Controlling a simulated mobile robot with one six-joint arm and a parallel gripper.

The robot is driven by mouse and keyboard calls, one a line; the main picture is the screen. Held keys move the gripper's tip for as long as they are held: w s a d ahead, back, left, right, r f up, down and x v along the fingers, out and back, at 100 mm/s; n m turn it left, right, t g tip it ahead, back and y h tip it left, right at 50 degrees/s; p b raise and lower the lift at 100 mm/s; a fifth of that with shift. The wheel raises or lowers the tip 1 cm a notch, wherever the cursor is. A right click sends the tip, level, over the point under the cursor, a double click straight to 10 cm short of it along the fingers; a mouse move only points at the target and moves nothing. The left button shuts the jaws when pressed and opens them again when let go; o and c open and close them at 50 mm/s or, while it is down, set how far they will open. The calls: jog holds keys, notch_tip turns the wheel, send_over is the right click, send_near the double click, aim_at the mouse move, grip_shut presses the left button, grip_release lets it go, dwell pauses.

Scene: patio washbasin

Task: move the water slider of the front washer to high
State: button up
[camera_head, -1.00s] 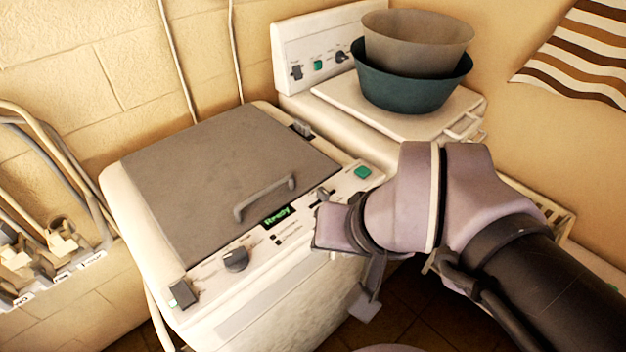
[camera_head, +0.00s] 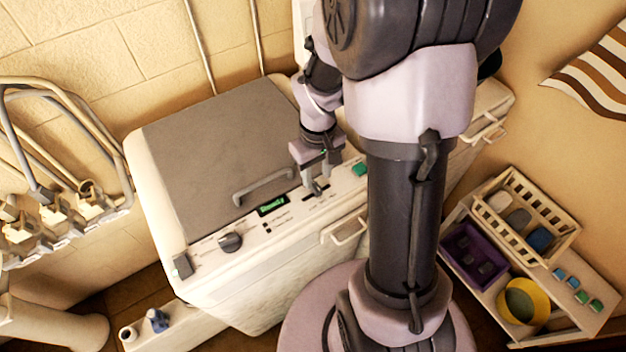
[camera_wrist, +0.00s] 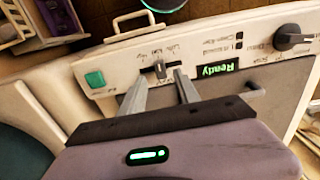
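The front washer (camera_head: 205,270) is white with a grey lid and a control panel along its front edge. Its water slider (camera_wrist: 160,68) is a small grey tab in a slot between the green button (camera_wrist: 95,79) and the lit "Ready" display (camera_wrist: 217,69). The labels beside the slot are upside down in the wrist view and too small to read surely. My gripper (camera_head: 317,190) points down at the slider. In the wrist view its two fingers (camera_wrist: 162,80) are apart, with the slider showing between their tips. I cannot tell whether either finger touches it.
The dark knob (camera_head: 230,242) is along the panel, and the lid handle (camera_head: 263,187) is close behind the gripper. A towel-bar-like handle (camera_head: 345,230) juts from the washer's front. A shelf with a basket (camera_head: 560,240) and a yellow bowl (camera_head: 541,305) stands at right.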

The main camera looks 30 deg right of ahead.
aim_at(317, 186)
notch_tip(317, 186, down, 3)
jog(key=shift+s+a+f+b, duration=0.1)
jog(key=shift+f+b, duration=0.05)
jog(key=shift+b, duration=0.15)
jog(key=shift+f, duration=0.55)
grip_shut()
dwell(0.8)
